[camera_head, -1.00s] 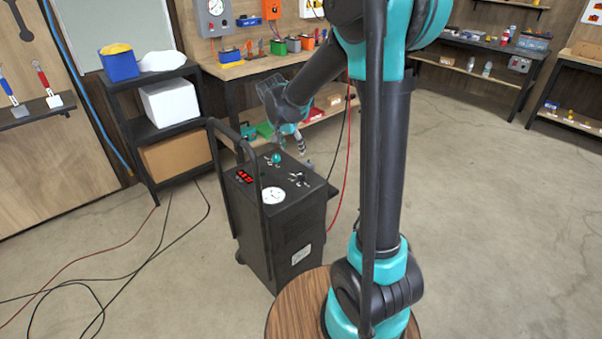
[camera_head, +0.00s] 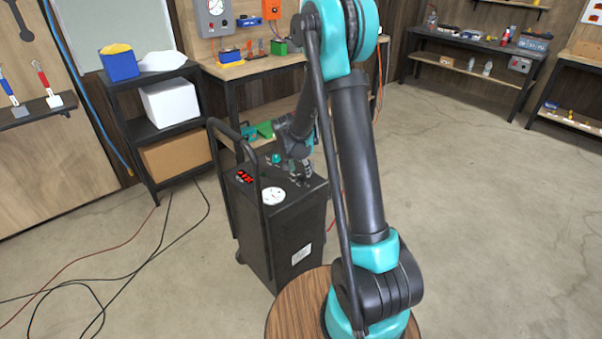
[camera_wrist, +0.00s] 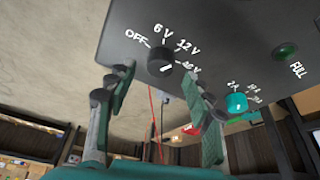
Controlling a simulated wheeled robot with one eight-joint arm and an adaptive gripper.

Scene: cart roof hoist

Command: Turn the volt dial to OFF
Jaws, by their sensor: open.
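The volt dial (camera_wrist: 160,60) is a black round knob on the dark top panel of the cart charger (camera_head: 285,222). Labels OFF, 6 V, 12 V and a partly legible third voltage surround it in the wrist view. A white mark shows on the knob's lower right side, away from OFF; I cannot tell exactly which label it points to. My gripper (camera_wrist: 158,92) is open, its fingers on either side of the dial's near side, apart from it and empty. In the head view my gripper (camera_head: 301,172) is over the panel's right part and hides the dial.
A teal knob (camera_wrist: 237,102) with amp labels sits close to the right finger. A green FULL lamp (camera_wrist: 287,50) is farther right. The charger's tall black handle (camera_head: 262,215) rises at its left. A workbench (camera_head: 255,67) stands behind.

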